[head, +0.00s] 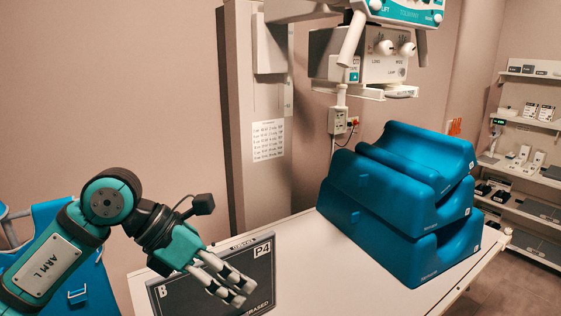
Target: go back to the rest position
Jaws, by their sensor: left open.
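My left gripper (233,281) comes in from the left on the arm marked "ARM L". It is open, its fingers pointing down and to the right. It hangs in front of a dark flat panel (262,262) marked "P4" and "B", and hides part of it. I cannot tell whether the fingers touch the panel. Nothing shows between the fingers. My right gripper does not show in the head view.
A pale table (330,262) carries a stack of blue foam blocks (400,200) at its right. Above hangs a scanner head (370,60) on a column (262,150). Shelves (525,150) with small items stand at far right. A blue chair-like thing (85,285) is at lower left.

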